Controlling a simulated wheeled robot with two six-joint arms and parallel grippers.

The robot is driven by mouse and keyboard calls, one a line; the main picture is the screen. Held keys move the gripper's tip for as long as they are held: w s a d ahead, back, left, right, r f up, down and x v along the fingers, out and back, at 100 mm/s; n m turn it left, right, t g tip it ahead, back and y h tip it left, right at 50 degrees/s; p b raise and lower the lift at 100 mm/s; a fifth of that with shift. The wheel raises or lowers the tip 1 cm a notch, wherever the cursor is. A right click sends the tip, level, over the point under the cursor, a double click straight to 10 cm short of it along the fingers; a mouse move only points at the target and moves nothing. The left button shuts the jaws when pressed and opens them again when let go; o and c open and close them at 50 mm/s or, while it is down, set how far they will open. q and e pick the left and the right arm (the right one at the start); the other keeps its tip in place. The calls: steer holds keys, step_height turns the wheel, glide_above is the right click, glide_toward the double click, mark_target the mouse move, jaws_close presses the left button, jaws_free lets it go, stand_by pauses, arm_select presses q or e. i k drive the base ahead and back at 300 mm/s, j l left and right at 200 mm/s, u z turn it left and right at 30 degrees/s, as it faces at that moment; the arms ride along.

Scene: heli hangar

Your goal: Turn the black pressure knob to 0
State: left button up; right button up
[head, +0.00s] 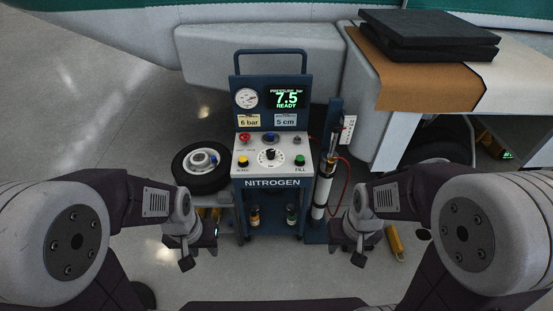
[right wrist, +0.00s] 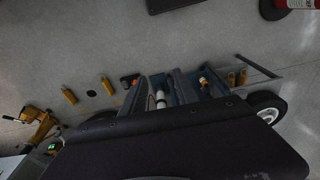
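The black pressure knob (head: 271,155) sits mid-panel on the blue nitrogen cart (head: 272,183), with a light scale around it. Its exact setting is too small to read. The display (head: 286,99) above it reads 7.5 and READY in green. My left gripper (head: 187,262) hangs low to the left of the cart, apart from the knob. My right gripper (head: 358,259) hangs low to the right of the cart, also apart from it. Both point down, and their finger gaps cannot be made out. In the right wrist view a dark shape hides the lower part.
A yellow button (head: 243,161), a green button (head: 300,160) and a red knob (head: 244,137) surround the black knob. A round gauge (head: 246,98) is at upper left. A wheel (head: 201,165) lies left of the cart. A strut with a red hose (head: 345,185) stands right.

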mark_target(271, 153)
steer(key=i+u, duration=0.35)
steer(key=i+l+u, duration=0.1)
steer(key=u, duration=0.25)
steer(key=i+l+u, duration=0.35)
steer(key=i+j, duration=0.05)
steer(key=j, duration=0.05)
